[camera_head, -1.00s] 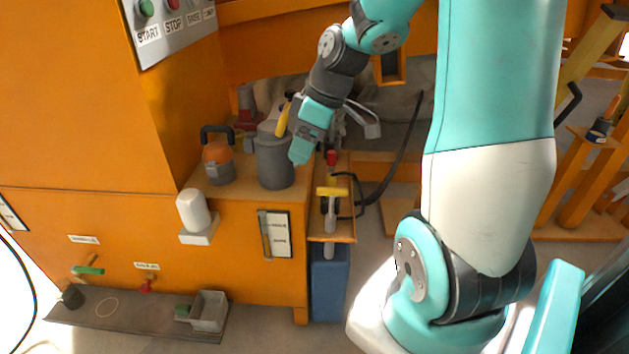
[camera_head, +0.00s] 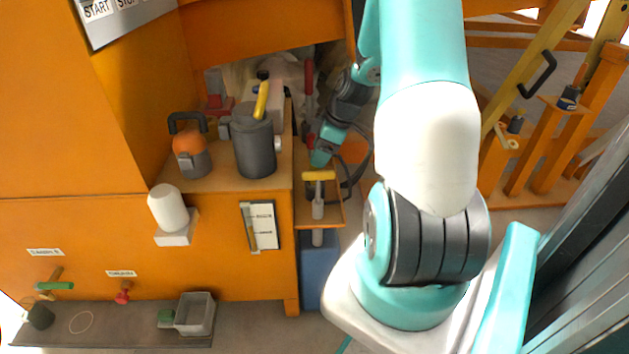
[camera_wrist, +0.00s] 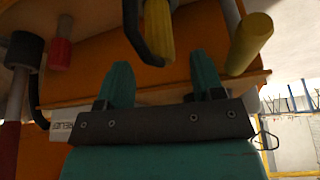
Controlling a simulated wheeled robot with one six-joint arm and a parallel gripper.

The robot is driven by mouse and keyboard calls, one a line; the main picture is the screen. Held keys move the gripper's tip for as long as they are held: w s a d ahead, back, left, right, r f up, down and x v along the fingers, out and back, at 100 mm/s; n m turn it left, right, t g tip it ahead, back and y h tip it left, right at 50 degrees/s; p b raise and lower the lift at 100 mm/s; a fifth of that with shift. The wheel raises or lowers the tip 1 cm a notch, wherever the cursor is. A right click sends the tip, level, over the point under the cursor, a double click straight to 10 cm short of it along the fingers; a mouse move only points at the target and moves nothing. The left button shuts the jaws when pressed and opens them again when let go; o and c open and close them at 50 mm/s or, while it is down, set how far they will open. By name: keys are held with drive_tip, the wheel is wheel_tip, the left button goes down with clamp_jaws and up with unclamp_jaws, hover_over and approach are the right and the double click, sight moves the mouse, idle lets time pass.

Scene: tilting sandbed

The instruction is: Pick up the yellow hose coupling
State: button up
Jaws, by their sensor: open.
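In the wrist view a ribbed yellow piece (camera_wrist: 158,30), which looks like the hose coupling, stands at the top centre beside a black hose. My gripper (camera_wrist: 160,75) has its two teal fingers spread with an empty gap. The yellow piece lies beyond the fingertips, roughly in line with the gap and apart from them. In the head view my gripper (camera_head: 320,159) points down over the wooden side shelf (camera_head: 333,216), just above a yellow T-handle (camera_head: 318,176). I cannot pick out the coupling in the head view; my arm and gripper may hide it.
A yellow cylinder end (camera_wrist: 250,42) is close to the right finger in the wrist view. A red-ended part (camera_wrist: 62,40) and a black-capped part (camera_wrist: 25,50) are at left. A grey canister (camera_head: 255,150) and an orange-grey lantern-like object (camera_head: 190,150) stand left of the shelf.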

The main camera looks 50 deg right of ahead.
sight(312, 168)
drive_tip(key=b+x, duration=0.2)
drive_tip(key=x, duration=0.4)
drive_tip(key=shift+s+f, duration=0.1)
drive_tip(key=shift+f, duration=0.05)
drive_tip(key=c, duration=1)
